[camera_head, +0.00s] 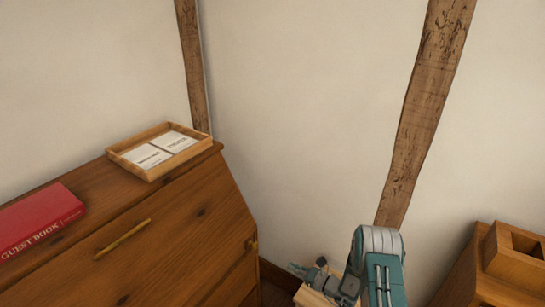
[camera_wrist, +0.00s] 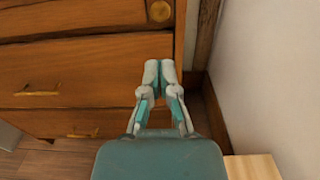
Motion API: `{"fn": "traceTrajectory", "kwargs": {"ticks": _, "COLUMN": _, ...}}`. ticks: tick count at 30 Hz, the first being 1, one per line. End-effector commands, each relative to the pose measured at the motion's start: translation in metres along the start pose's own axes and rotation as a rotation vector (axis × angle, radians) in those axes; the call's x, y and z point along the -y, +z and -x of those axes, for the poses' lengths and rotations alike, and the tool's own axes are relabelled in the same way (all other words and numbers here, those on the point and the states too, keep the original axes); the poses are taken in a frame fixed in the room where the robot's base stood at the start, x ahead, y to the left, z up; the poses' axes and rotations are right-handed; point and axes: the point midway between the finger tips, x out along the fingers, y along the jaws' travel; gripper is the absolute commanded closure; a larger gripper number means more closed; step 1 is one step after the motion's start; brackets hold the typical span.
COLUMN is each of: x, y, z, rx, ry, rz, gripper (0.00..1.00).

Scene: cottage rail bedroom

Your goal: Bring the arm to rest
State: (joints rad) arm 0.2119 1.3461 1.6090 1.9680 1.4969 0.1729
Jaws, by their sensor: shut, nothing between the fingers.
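My gripper (camera_wrist: 159,72) is in the middle of the wrist view, its two pale fingertips together and nothing between them. It points down past the front of a wooden chest of drawers (camera_wrist: 75,65). In the head view my teal and grey arm is at the lower right, bent, with the gripper end (camera_head: 298,270) low in front of the wall corner. It is to the right of the chest of drawers (camera_head: 150,235). I cannot tell the exact gap between them.
On the chest lie a red guest book (camera_head: 40,218) and a wooden tray (camera_head: 143,172) with cards in it. A pale wooden surface (camera_head: 312,298) is below my arm. Wooden furniture (camera_head: 515,262) stands at the right. Timber posts (camera_head: 425,100) line the walls.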

Motion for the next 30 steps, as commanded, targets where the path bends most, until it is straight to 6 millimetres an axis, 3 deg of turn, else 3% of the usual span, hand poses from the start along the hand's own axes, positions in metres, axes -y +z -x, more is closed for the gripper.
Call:
{"fn": "traceTrajectory", "kwargs": {"ticks": 5, "x": -0.007, "y": 0.048, "z": -0.011, "rx": -0.022, "ry": 0.107, "rz": 0.087, "gripper": 1.0}}
{"fn": "traceTrajectory", "kwargs": {"ticks": 14, "x": -0.048, "y": 0.152, "z": -0.017, "rx": -0.116, "ry": 0.386, "rz": 0.337, "gripper": 1.0}}
{"fn": "traceTrajectory", "kwargs": {"ticks": 21, "x": -0.089, "y": 0.22, "z": -0.001, "rx": -0.209, "ry": 0.587, "rz": 0.564, "gripper": 1.0}}
{"fn": "traceTrajectory", "kwargs": {"ticks": 30, "x": -0.139, "y": 0.285, "z": 0.037, "rx": -0.349, "ry": 0.803, "rz": 0.872, "gripper": 1.0}}
